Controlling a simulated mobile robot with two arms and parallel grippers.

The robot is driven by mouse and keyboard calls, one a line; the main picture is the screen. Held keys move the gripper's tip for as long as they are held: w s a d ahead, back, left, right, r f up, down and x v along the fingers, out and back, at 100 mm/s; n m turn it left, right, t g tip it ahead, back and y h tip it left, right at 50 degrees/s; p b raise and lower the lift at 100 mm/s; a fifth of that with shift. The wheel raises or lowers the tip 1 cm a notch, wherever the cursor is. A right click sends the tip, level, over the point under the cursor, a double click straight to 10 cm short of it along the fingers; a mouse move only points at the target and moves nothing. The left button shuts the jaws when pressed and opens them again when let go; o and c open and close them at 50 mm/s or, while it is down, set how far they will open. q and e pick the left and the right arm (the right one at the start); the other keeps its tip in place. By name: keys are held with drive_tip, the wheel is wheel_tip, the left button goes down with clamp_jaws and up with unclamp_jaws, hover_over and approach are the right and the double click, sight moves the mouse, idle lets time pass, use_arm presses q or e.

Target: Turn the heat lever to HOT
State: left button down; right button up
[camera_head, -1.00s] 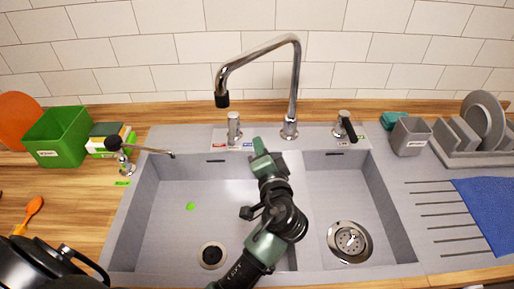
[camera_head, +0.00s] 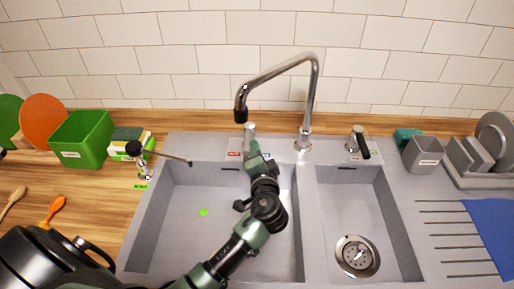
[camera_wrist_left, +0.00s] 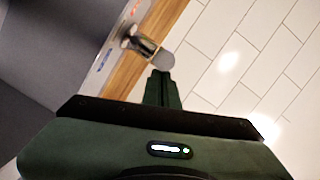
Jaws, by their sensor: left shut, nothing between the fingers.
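The heat lever (camera_head: 249,130) is a short chrome post on the sink's back ledge, left of the tall tap. A red label (camera_head: 234,154) lies at its left; a blue label shows to the right. My left gripper (camera_head: 254,149) is shut and empty, right in front of the lever and covering its lower part. In the left wrist view, the lever (camera_wrist_left: 142,44) with its round grey end lies just beyond the shut fingertips (camera_wrist_left: 162,76). I cannot tell whether they touch. My right gripper is not in view.
The tall chrome tap (camera_head: 312,100) rises right of the lever. A black-handled lever (camera_head: 357,143) stands further right, and a black-knobbed fitting (camera_head: 143,160) at the left.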

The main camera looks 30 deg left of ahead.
sight(246, 138)
use_arm(q)
drive_tip(key=shift+s+a, duration=0.1)
drive_tip(key=shift+a, duration=0.05)
idle(0.5)
drive_tip(key=shift+s+a+m+h, duration=0.1)
drive_tip(key=shift+a+m+h, duration=0.05)
drive_tip(key=shift+m+h, duration=0.15)
drive_tip(key=shift+s+a+r+m+t+h+p, duration=0.1)
drive_tip(key=shift+s+a+m+t+h+p, duration=0.15)
drive_tip(key=shift+a+m+t+h+p, duration=0.3)
drive_tip(key=shift+s+a+r+m+t+h+p, duration=0.1)
drive_tip(key=shift+s+a+m+t+h+p, duration=0.2)
drive_tip(key=shift+h, duration=0.35)
drive_tip(key=shift+s+a+m+t+h+p, duration=0.3)
drive_tip(key=shift+a+m+h, duration=0.3)
drive_tip(key=shift+m+h, duration=0.3)
drive_tip(key=a+m+h, duration=0.1)
drive_tip(key=a+m+t+h, duration=0.1)
drive_tip(key=a+h, duration=0.1)
drive_tip(key=shift+s+a+f+h+p, duration=0.15)
drive_tip(key=shift+s+h+p, duration=0.05)
drive_tip(key=shift+h+p, duration=0.1)
drive_tip(key=shift+a, duration=0.1)
